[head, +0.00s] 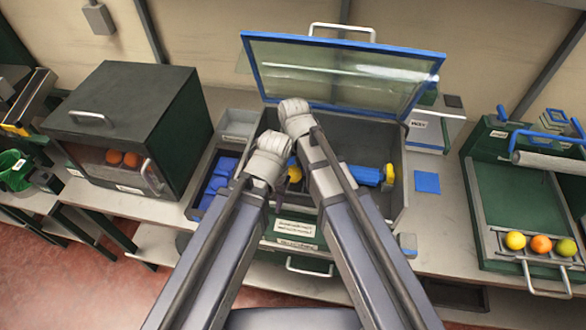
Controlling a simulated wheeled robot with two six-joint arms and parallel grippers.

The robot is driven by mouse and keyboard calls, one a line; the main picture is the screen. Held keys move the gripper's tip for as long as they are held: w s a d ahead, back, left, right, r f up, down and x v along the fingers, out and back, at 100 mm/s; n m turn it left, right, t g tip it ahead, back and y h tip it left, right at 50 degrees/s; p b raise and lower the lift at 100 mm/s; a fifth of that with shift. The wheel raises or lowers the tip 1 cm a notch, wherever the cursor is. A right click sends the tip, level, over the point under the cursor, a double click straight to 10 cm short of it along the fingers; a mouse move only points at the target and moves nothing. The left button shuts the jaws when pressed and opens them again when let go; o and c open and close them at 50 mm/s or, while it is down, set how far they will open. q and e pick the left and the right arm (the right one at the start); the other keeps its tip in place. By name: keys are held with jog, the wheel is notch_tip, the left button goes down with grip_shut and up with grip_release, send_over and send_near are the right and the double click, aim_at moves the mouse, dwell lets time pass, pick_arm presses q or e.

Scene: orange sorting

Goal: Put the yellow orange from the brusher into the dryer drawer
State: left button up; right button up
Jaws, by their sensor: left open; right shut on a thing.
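An open-topped grey box (400,200) with a blue roller (365,175) that has a yellow end stands in the middle; it may be the brusher. My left gripper (268,160) is open at the box's left side. My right gripper (294,112) is shut over the box's back left, near the raised lid's lower edge; what it holds is hidden. A yellow patch (294,173) shows between my arms; I cannot tell whether it is the orange or a roller part. A green drawer front (290,228) with labels and a handle is below the box, partly covered by my arms.
The blue-framed clear lid (345,70) stands raised. A dark green cabinet (125,105) at left shows orange fruit behind its front opening. A green tray station (515,200) at right holds yellow, orange and green fruit in front. A blue pad (427,182) lies beside the box.

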aim_at(294, 168)
notch_tip(294, 168, up, 4)
jog(key=p, duration=0.3)
jog(key=s+d, duration=0.3)
jog(key=d, duration=0.6)
jog(key=s+d, duration=0.4)
jog(key=d, duration=0.5)
jog(key=shift+s+f, duration=0.2)
jog(key=shift+s, duration=0.05)
jog(key=shift+s, duration=0.1)
